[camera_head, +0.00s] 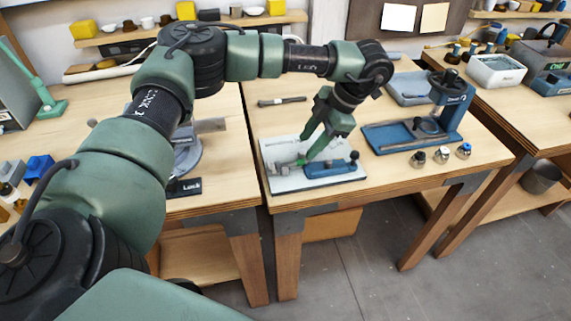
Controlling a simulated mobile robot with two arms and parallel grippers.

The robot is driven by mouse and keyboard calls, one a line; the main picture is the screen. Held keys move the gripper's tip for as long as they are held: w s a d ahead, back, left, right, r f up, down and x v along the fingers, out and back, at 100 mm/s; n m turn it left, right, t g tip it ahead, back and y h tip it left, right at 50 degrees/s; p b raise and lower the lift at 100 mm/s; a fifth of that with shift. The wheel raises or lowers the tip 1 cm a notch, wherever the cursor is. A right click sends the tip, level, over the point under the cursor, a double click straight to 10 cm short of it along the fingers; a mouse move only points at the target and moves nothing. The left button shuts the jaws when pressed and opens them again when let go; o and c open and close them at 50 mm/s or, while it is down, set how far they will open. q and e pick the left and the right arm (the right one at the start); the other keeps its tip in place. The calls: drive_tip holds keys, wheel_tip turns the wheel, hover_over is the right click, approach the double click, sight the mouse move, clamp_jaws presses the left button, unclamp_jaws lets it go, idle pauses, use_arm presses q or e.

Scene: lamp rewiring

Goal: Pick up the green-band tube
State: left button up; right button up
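My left gripper (308,148) reaches down over a light grey tray (273,181) on the middle table. Its two green fingers are spread apart, with no object visible between them. A small bright green piece (300,160) shows just below the fingertips, on a slim grey part lying across the tray. It may be the green-band tube, but it is too small to be sure. I cannot tell whether a fingertip touches it. My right gripper is not in view.
A blue fixture (330,168) sits at the tray's right side. A blue press stand (448,105) is further right, with three small metal fittings (441,154) in front. A dark tool (282,101) lies behind the tray. The table's front edge is close to the tray.

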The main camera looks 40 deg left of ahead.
sight(296, 162)
use_arm(q)
drive_tip(key=p+x, duration=0.2)
drive_tip(key=x, duration=0.4)
drive_tip(key=shift+s+a+f, duration=0.1)
drive_tip(key=shift+s, duration=0.1)
drive_tip(key=shift+f, duration=0.2)
clamp_jaws()
